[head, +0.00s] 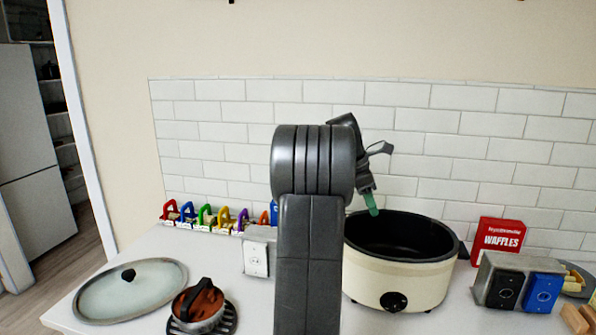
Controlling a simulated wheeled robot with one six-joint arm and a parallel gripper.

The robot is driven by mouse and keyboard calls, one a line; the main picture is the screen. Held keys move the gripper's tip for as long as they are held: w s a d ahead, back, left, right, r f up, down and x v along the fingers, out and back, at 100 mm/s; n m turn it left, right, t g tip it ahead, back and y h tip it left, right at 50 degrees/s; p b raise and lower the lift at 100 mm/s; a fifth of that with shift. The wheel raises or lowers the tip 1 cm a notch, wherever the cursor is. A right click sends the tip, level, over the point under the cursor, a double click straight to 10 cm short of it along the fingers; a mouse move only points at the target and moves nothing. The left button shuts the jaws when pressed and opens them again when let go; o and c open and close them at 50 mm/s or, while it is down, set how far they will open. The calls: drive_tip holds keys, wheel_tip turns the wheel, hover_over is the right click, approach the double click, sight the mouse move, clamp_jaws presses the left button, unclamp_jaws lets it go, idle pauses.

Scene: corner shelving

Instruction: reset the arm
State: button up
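My arm rises in the middle of the head view and bends away from me at the top. My gripper (371,196) shows only in part, to the right of the arm, pointing down over the left part of the open cream pot (399,284). A small green piece shows at its tip; I cannot tell whether it is a fingertip or a held thing. The arm hides much of the gripper, so its opening cannot be judged.
A glass lid (131,290) and a small pot with a brown lid (198,304) stand at left. Several coloured clips (206,215) line the wall. A white outlet box (257,258), a red waffles box (498,241), and a grey box (503,282) and blue box (541,291) stand on the counter.

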drive_tip(key=shift+w+d+f+m, duration=0.1)
drive_tip(key=shift+d+f+m, duration=0.15)
drive_tip(key=shift+d, duration=0.35)
drive_tip(key=shift+d+f+m, duration=0.15)
drive_tip(key=shift+d+f, duration=0.05)
drive_tip(key=shift+d, duration=0.4)
